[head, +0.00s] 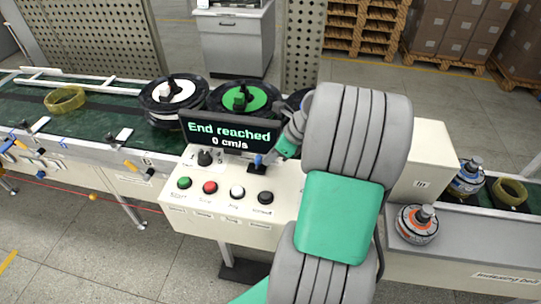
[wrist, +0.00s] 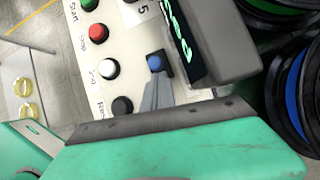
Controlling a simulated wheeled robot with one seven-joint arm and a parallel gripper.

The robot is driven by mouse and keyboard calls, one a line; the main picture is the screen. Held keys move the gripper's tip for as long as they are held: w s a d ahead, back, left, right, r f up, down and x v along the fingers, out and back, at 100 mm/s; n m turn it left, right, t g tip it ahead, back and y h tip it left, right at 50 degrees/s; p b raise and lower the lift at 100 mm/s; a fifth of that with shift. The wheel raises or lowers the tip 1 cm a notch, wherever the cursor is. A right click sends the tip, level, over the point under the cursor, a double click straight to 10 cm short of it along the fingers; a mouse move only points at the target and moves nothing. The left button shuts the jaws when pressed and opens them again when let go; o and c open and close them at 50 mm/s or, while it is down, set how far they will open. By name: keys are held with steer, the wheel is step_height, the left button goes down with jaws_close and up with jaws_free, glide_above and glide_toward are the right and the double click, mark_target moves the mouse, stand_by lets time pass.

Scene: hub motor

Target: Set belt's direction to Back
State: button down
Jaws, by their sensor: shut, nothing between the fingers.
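The control panel (head: 225,210) is a white sloped box with a black display (head: 230,133) reading "End reached" and "0 cm/s". A small blue-tipped switch (head: 258,160) sits below the display's right end; the wrist view shows its blue top (wrist: 155,63). Its set direction cannot be read. A black knob (head: 205,157) is to its left. My gripper (head: 267,148) is shut and empty. Its fingertips (wrist: 157,83) are right beside the blue switch in the wrist view; whether they touch it I cannot tell.
A row of green (head: 184,183), red (head: 210,187), white (head: 237,192) and black (head: 265,197) buttons lies in front of the switch. The green belt (head: 100,115) carries a yellow ring (head: 65,99). Spools (head: 172,100) stand behind the display.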

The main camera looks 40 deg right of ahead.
steer(key=shift+r, duration=0.1)
steer(key=shift+r+p, duration=0.8)
steer(key=shift+p, duration=0.55)
steer(key=shift+f, duration=0.1)
steer(key=p+v, duration=0.4)
steer(key=v, duration=0.6)
steer(key=shift+s+d+f, duration=0.3)
steer(key=shift+s, duration=0.05)
steer(key=s+a+r+n+h+b, duration=0.1)
steer(key=s+a+n+h+b, duration=0.1)
steer(key=a+n, duration=0.9)
steer(key=s+a+r+n+h+b, duration=0.1)
steer(key=s+a+n+h+b, duration=0.1)
steer(key=a+n, duration=0.9)
steer(key=s+n, duration=0.1)
steer(key=n, duration=0.5)
steer(key=shift+s+a+r+n, duration=0.2)
steer(key=shift+a+r+n, duration=0.05)
steer(key=shift+r+n, duration=0.15)
